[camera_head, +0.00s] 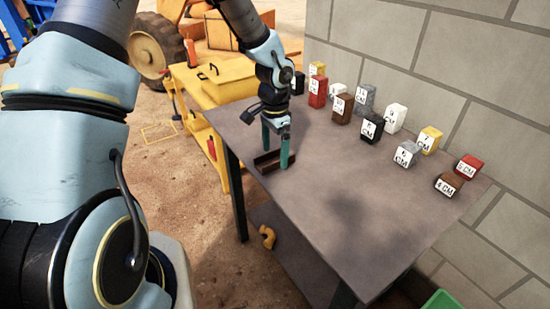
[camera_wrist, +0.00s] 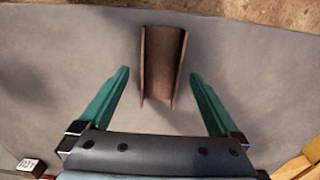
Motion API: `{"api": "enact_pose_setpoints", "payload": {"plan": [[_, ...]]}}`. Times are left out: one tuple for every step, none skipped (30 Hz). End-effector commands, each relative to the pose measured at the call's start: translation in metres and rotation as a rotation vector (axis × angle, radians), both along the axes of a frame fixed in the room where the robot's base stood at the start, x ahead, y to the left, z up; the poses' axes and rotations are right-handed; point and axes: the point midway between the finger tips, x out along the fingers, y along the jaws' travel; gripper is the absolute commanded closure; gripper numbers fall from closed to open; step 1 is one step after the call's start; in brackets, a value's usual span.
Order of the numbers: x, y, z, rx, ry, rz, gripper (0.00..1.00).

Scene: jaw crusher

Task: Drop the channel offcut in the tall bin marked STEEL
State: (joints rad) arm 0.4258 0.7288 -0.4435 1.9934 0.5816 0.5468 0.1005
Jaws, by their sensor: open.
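The channel offcut (camera_head: 268,161) is a short brown U-shaped piece lying on the grey table near its left front edge. In the wrist view the offcut (camera_wrist: 162,65) lies with its open side up, between and beyond my fingertips. My gripper (camera_head: 276,148) points down over it with green fingers. The wrist view shows the gripper (camera_wrist: 158,72) open, one finger on each side of the offcut, with a gap on both sides. No tall bin marked STEEL can be made out.
Several small labelled blocks (camera_head: 372,127) stand along the back of the table (camera_head: 340,210) by the block wall. A yellow cart (camera_head: 225,84) stands left of the table. A green container (camera_head: 441,300) shows at the bottom right. The table's middle is clear.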

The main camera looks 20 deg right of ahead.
Motion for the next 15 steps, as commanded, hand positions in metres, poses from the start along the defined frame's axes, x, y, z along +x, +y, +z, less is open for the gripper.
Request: {"api": "enact_pose_setpoints", "payload": {"plan": [[-0.001, 0.0, -0.006, 0.002, 0.002, -0.001, 0.03], [-0.001, 0.0, -0.009, 0.001, 0.002, 0.0, 0.03], [-0.001, 0.0, -0.012, 0.001, 0.001, -0.001, 0.03], [0.0, 0.0, -0.014, 0.001, 0.0, -0.001, 0.03], [0.0, 0.0, -0.015, 0.0, 0.0, -0.001, 0.03], [0.0, 0.0, -0.016, 0.0, -0.001, 0.0, 0.03], [0.0, 0.0, -0.016, -0.001, -0.001, 0.0, 0.03], [0.0, 0.0, -0.017, -0.001, -0.001, 0.0, 0.03], [0.0, 0.0, -0.017, -0.001, -0.001, 0.0, 0.03], [0.0, 0.0, -0.016, -0.001, -0.001, 0.0, 0.03], [0.0, 0.0, -0.016, -0.001, -0.001, 0.0, 0.03], [0.0, 0.0, -0.016, -0.001, -0.001, 0.0, 0.04], [0.0, 0.0, -0.016, -0.001, -0.001, 0.001, 0.07], [0.0, 0.0, -0.016, -0.001, -0.001, 0.001, 0.1], [0.0, 0.0, -0.016, -0.001, -0.001, 0.001, 0.15]]}}
